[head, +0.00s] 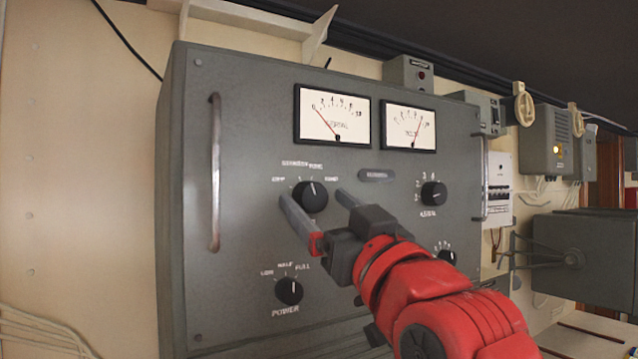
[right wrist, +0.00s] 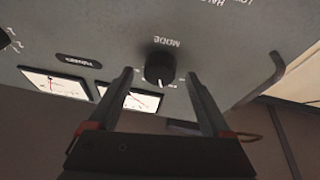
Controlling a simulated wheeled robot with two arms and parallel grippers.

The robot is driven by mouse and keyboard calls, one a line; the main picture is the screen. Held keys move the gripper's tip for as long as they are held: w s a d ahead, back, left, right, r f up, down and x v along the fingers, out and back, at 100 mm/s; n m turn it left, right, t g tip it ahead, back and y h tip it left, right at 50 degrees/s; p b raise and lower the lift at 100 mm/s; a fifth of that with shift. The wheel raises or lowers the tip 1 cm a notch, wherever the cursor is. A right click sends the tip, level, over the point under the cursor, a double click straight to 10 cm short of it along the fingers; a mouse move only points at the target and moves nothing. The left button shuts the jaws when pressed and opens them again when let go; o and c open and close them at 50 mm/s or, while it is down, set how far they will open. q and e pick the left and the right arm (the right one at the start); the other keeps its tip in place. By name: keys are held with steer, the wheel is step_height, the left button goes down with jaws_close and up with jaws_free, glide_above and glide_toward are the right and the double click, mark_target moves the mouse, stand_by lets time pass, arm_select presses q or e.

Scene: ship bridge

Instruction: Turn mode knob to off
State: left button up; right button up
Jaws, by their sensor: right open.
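The mode knob (head: 311,196) is a round black dial on a grey radio panel, with small position labels in an arc above it. Its white pointer points roughly up, toward the middle of the arc. In the right wrist view, where the panel appears upside down, the knob (right wrist: 159,68) sits beside the word MODE. My right gripper (head: 314,198) is open, with one finger on each side of the knob. The wrist view shows gaps between the knob and both fingers (right wrist: 159,74). How far the fingertips are from the panel is unclear. My left gripper is out of view.
The power knob (head: 289,291) is below left, and another knob (head: 433,194) is to the right. Two meters (head: 332,115) are above. Vertical handles (head: 215,172) stand out at both panel sides. Grey boxes (head: 553,140) are on the wall at right.

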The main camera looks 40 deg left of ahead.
steer(key=shift+w+a+r, duration=0.15)
steer(key=shift+a+r, duration=0.05)
steer(key=shift+a, duration=0.15)
steer(key=shift+c, duration=0.2)
